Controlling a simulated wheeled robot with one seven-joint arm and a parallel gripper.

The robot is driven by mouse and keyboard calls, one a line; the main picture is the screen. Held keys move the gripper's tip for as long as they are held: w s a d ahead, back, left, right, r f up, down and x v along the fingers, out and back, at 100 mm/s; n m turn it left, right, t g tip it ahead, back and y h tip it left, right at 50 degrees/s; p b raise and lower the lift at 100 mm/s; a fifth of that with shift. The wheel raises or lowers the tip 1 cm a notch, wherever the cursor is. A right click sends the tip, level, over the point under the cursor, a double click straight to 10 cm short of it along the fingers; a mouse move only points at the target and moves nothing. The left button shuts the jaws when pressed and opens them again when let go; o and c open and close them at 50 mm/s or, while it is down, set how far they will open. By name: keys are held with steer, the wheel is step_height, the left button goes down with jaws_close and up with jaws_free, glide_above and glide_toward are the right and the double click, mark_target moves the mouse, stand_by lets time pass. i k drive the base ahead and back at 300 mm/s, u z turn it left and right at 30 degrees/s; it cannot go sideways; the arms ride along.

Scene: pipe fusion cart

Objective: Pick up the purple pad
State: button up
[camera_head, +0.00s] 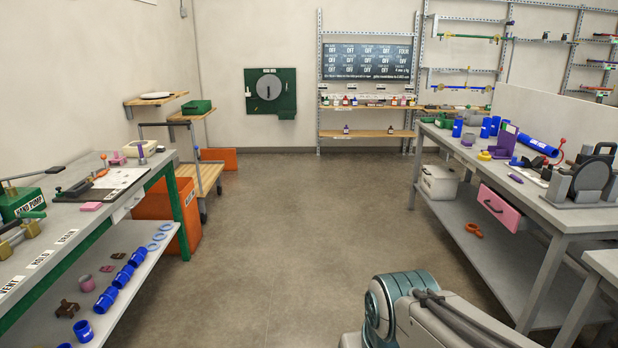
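A small flat purple piece (515,178) lies on the right bench top, near its left edge; it is the closest match to a purple pad, but it is too small to be sure. A flat pink pad (91,206) lies on the left bench near its front edge. Part of my arm shows at the bottom right, over the floor, away from both benches. My gripper is outside the picture, so its state is hidden.
The left bench (60,226) carries a green hand pump and a clamp; its lower shelf holds blue fittings. The right bench (568,217) carries blue pipes, a purple bracket (504,141) and dark machines, with a pink drawer (499,208) pulled out. The floor (300,225) between is clear.

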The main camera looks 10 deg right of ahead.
mark_target(465, 144)
steer(key=u, duration=0.15)
steer(key=i, duration=1.6)
steer(key=z, duration=0.3)
steer(key=i, duration=1.5)
steer(key=z, duration=1.4)
steer(key=i, duration=1.2)
steer(key=z, duration=0.15)
steer(key=k, duration=0.6)
steer(key=u, duration=0.85)
steer(key=i, duration=2.85)
steer(key=z, duration=0.65)
